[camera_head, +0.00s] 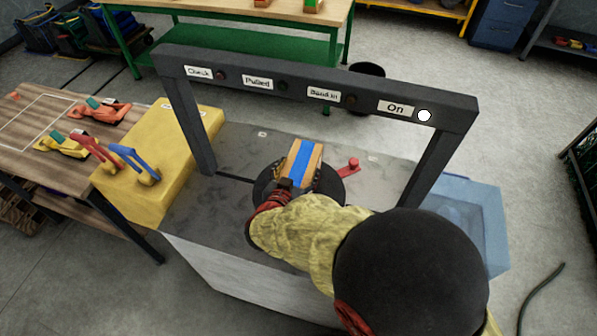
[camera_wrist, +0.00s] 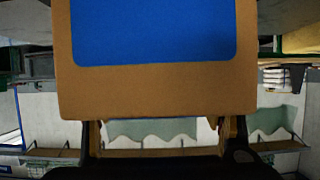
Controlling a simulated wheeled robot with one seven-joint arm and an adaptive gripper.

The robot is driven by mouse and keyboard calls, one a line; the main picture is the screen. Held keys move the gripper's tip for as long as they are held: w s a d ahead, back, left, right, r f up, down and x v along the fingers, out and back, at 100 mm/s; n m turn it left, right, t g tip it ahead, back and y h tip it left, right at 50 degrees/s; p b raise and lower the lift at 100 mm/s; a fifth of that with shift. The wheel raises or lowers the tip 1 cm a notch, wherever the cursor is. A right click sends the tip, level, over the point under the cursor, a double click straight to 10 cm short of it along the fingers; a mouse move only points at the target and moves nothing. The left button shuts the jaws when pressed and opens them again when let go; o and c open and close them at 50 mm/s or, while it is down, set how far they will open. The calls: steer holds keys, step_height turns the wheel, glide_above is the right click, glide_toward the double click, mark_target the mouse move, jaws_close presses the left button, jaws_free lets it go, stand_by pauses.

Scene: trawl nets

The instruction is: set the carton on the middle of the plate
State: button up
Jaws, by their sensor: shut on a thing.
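The carton (camera_head: 302,157) is brown with a blue band on top. In the wrist view the carton (camera_wrist: 155,92) fills the upper middle, between the fingers of my gripper (camera_wrist: 160,140). The carton and my arm hide much of the plate. I cannot tell whether the carton touches the plate or hangs just above it.
A dark frame (camera_head: 310,90) with labels and a lit "On" lamp (camera_head: 424,116) spans the grey bench (camera_head: 215,235). A red lever (camera_head: 349,167) stands right of the plate. A yellow box (camera_head: 150,190) with red and blue handles stands left. A blue clear bin (camera_head: 480,215) stands right.

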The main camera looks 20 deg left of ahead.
steer(key=o, duration=2.1)
steer(key=shift+f, duration=0.15)
steer(key=shift+r, duration=0.2)
steer(key=p+v, duration=0.3)
steer(key=v, duration=0.9)
steer(key=shift+p, duration=0.4)
